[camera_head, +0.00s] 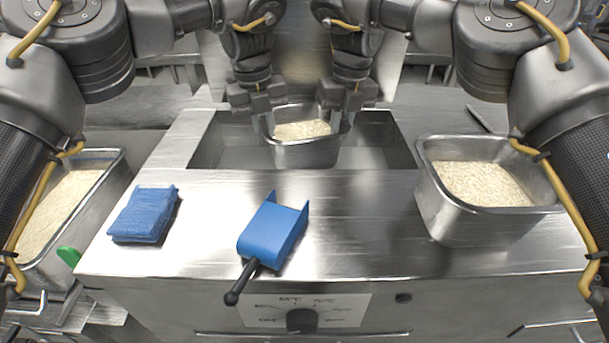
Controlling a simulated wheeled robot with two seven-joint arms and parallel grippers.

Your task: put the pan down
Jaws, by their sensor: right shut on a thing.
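A small steel pan (305,157) with rice in it is over the rectangular well (383,150) in the steel counter. It looks level, with its lower part inside the well opening. I cannot tell whether its base touches anything. My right gripper (347,122) is shut on the pan's right rim. My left gripper (268,125) is at the pan's left rim and looks shut on it. The fingertips are small and partly hidden by the rim.
Another steel pan of rice (449,215) stands on the counter at the right. A blue folded cloth (144,214) and a blue scoop (273,232) with a black handle lie in front. A larger rice container (110,183) is at far left. A control knob (301,320) is on the front panel.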

